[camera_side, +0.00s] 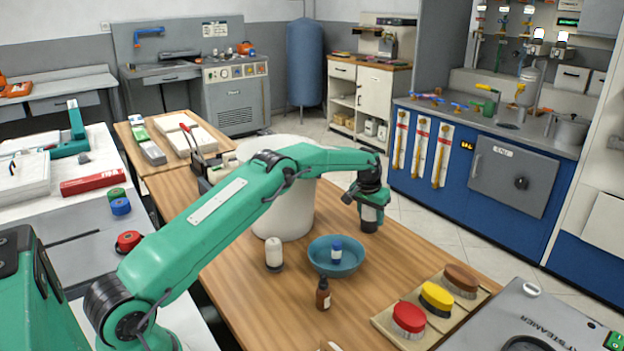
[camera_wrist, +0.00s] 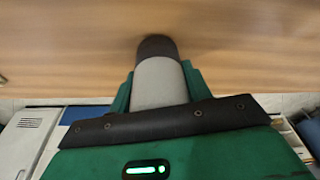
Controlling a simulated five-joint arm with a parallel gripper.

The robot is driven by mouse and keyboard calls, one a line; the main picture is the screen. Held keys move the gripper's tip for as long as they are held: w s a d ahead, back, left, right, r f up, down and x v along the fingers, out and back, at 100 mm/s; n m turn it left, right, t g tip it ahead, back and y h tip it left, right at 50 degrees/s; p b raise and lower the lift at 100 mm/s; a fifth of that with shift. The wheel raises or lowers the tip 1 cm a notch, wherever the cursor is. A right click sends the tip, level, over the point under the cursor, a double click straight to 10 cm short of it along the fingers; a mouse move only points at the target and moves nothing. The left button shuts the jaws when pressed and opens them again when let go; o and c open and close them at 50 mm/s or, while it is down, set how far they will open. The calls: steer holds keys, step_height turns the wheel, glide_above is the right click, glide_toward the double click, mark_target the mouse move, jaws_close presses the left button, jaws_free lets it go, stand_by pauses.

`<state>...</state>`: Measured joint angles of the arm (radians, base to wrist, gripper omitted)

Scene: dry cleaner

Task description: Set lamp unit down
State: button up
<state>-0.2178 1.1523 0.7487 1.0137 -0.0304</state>
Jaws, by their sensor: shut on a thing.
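The lamp unit is a pale grey cylinder with a dark end. It shows in the side view (camera_side: 369,213) and in the wrist view (camera_wrist: 160,85). My gripper (camera_side: 370,207) is shut on it, with green fingers on both sides of the pale part in the wrist view. The lamp unit is about upright, dark end down, at or just above the wooden table (camera_side: 420,245), to the right of the blue bowl. I cannot tell whether its lower end touches the wood.
The blue bowl (camera_side: 335,265) holds a small blue-capped bottle (camera_side: 336,250). A white cylinder (camera_side: 274,255) and a brown bottle (camera_side: 323,294) stand nearby. A large white bin (camera_side: 285,205) stands behind.

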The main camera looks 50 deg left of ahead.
steer(key=shift+w+a, duration=0.1)
steer(key=shift+w+a, duration=0.8)
steer(key=shift+w, duration=0.05)
steer(key=shift+w+a, duration=0.1)
steer(key=o, duration=1.1)
steer(key=shift+r, duration=0.1)
steer(key=shift+v, duration=3.8)
